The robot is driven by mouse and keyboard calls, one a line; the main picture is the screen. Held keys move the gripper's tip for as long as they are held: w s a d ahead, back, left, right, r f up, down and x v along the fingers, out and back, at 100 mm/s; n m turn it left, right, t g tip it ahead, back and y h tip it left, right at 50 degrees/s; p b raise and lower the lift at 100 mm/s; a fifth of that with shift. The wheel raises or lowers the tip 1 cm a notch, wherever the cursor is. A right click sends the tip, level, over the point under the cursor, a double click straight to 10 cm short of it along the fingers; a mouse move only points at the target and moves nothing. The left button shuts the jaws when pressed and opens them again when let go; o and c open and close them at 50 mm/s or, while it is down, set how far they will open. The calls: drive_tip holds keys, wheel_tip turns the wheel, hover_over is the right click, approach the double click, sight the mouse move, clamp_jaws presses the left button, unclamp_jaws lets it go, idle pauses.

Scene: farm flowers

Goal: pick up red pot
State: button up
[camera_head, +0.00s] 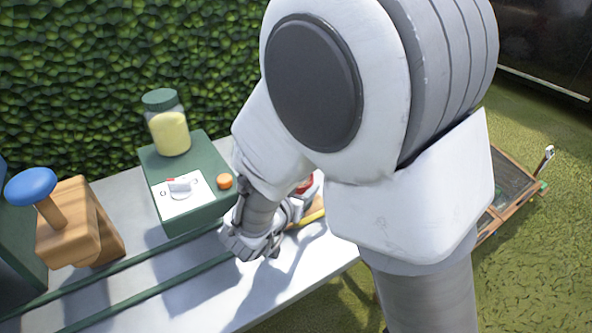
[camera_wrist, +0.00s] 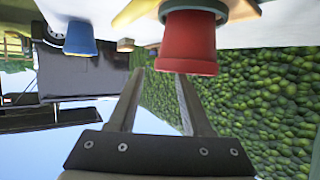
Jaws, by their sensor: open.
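The red pot (camera_wrist: 188,48) shows in the wrist view at the upper middle, just beyond the fingertips, with a teal band at its upper part. The wrist picture appears upside down. My gripper (camera_wrist: 161,75) is open, its two fingers apart with nothing between them. The pot lies ahead of the fingers and a little toward the right one. In the head view my arm hides most of the pot; only a small red part (camera_head: 305,184) shows beside it. The fingertips are hard to make out there.
A blue pot (camera_wrist: 80,38) stands left of the red one in the wrist view. On the white table (camera_head: 120,215) are a green box (camera_head: 205,172) with a dial, a jar (camera_head: 167,130) on top of it, and a wooden block (camera_head: 75,225) with a blue knob. A hedge stands behind.

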sight(309, 187)
drive_tip(key=x, duration=0.4)
drive_tip(key=shift+f+b, duration=0.1)
drive_tip(key=shift+b, duration=0.25)
clamp_jaws()
idle(1.0)
